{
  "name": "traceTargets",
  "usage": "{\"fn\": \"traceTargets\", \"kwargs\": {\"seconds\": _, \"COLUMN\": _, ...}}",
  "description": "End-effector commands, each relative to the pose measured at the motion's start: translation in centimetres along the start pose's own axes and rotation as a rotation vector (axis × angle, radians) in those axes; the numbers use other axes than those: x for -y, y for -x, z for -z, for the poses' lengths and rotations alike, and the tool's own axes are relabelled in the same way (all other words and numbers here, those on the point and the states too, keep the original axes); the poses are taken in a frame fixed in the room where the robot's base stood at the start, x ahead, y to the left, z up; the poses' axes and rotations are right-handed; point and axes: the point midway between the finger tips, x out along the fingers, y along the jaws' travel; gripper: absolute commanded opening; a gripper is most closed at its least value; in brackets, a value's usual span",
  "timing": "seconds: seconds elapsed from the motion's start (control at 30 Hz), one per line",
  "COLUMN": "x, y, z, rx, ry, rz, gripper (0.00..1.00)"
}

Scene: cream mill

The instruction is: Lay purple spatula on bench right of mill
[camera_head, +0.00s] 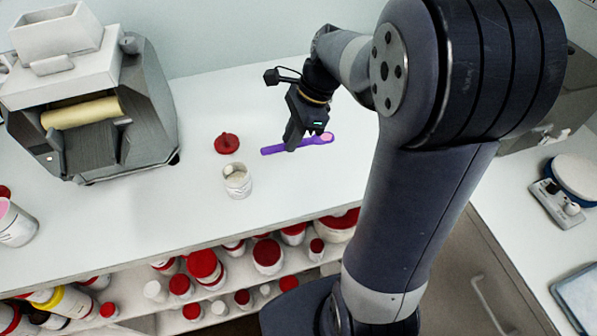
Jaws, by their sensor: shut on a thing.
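The purple spatula (274,149) has a pink dab on its right end. It is at the white bench (205,195), to the right of the mill (90,100), a grey machine with a cream roller. My gripper (305,145) points down and is shut on the spatula near its middle. The spatula lies roughly level, and I cannot tell whether it touches the bench or is held just above it. The fingertips partly hide its middle.
A red lid (227,143) and an open white jar (238,181) stand between mill and spatula. A jar with pink contents (14,222) is at the far left. Shelves below hold several red-lidded jars. A balance (556,195) sits on the right counter. Bench around the spatula's front is clear.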

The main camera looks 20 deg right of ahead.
Motion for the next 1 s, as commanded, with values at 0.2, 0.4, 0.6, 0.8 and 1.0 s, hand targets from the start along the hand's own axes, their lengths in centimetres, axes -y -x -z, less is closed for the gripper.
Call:
{"fn": "traceTargets", "kwargs": {"seconds": 0.2, "x": -0.2, "y": -3.8, "z": 1.7, "rx": -0.002, "ry": 0.0, "rz": -0.006, "gripper": 0.0}}
{"fn": "traceTargets", "kwargs": {"seconds": 0.4, "x": -0.1, "y": -5.6, "z": 2.5, "rx": -0.002, "ry": 0.001, "rz": -0.003, "gripper": 0.0}}
{"fn": "traceTargets", "kwargs": {"seconds": 0.6, "x": -0.1, "y": -8.2, "z": 3.5, "rx": -0.001, "ry": -0.001, "rz": -0.004, "gripper": 0.0}}
{"fn": "traceTargets", "kwargs": {"seconds": 0.8, "x": -0.1, "y": -8.7, "z": 3.7, "rx": -0.002, "ry": 0.002, "rz": 0.0, "gripper": 0.0}}
{"fn": "traceTargets", "kwargs": {"seconds": 1.0, "x": -0.1, "y": -8.9, "z": 3.8, "rx": -0.002, "ry": 0.001, "rz": 0.0, "gripper": 0.0}}
